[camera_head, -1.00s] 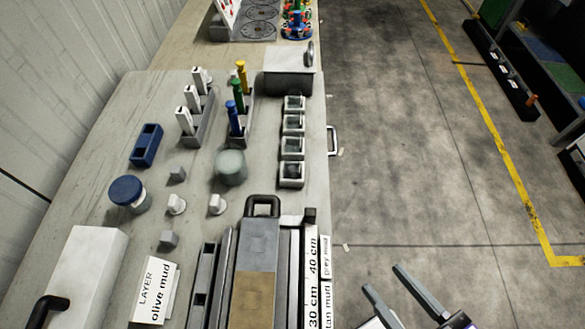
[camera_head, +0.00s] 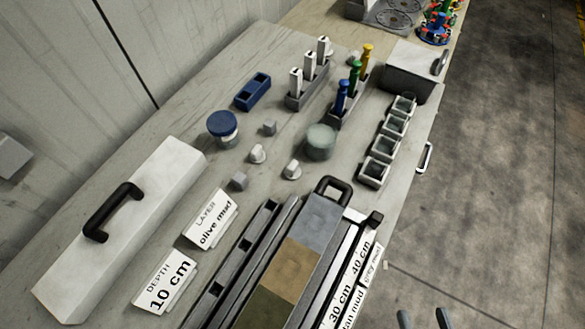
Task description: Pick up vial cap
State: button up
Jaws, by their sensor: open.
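Two small whitish knob-shaped pieces, one white piece (camera_head: 258,154) and another white piece (camera_head: 292,169), stand on the table between the jars and the core trays; either could be the vial cap, I cannot tell which. A round jar with a blue lid (camera_head: 222,123) stands to their left. A grey-green round container (camera_head: 320,141) stands to their right. My gripper (camera_head: 424,319) shows only its two fingertips at the bottom edge, right of centre. They are apart, with nothing seen between them, off the table's right side and far from the small pieces.
Two grey blocks (camera_head: 269,127) sit near the white pieces. A blue two-hole holder (camera_head: 253,92), racks of white and coloured tools (camera_head: 345,98) and a row of square cups (camera_head: 384,146) stand behind. Core trays (camera_head: 300,249), label cards (camera_head: 166,281) and a handled white cover (camera_head: 125,228) fill the front.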

aim_at(291, 172)
jog(key=k+j+z, duration=0.15)
jog(key=k+j, duration=0.15)
jog(key=k+j+z, duration=0.2)
jog(key=k, duration=0.35)
